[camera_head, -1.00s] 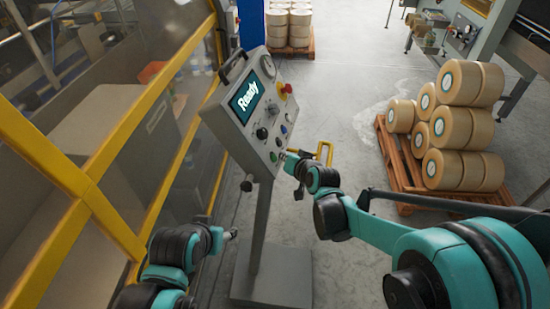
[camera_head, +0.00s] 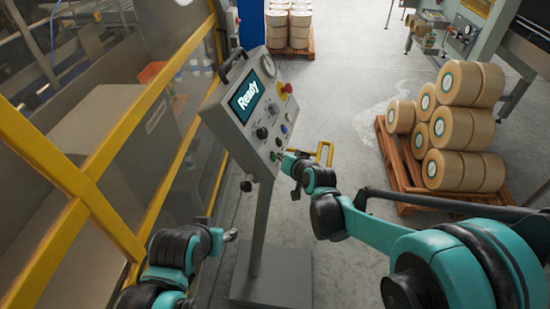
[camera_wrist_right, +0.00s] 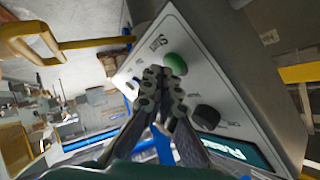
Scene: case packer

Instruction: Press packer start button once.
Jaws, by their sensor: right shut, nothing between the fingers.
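The packer control panel (camera_head: 240,122) stands tilted on a grey post, and its screen (camera_head: 247,97) reads "Ready". In the right wrist view a round green button (camera_wrist_right: 175,64) sits beside a label that appears to read "Start". My right gripper (camera_head: 281,156) is shut and empty at the panel's lower right edge. In the right wrist view its fingertips (camera_wrist_right: 164,76) point at the panel face, right beside the green button in the picture; whether they touch it I cannot tell. My left gripper (camera_head: 231,236) is left of the post, too small to read.
A black knob (camera_wrist_right: 206,117) is close to the green button. A red emergency stop (camera_head: 287,88) is at the panel's upper right. A yellow-framed guard (camera_head: 110,150) runs along the left. A pallet (camera_head: 398,172) of tan rolls stands at right, with free floor between.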

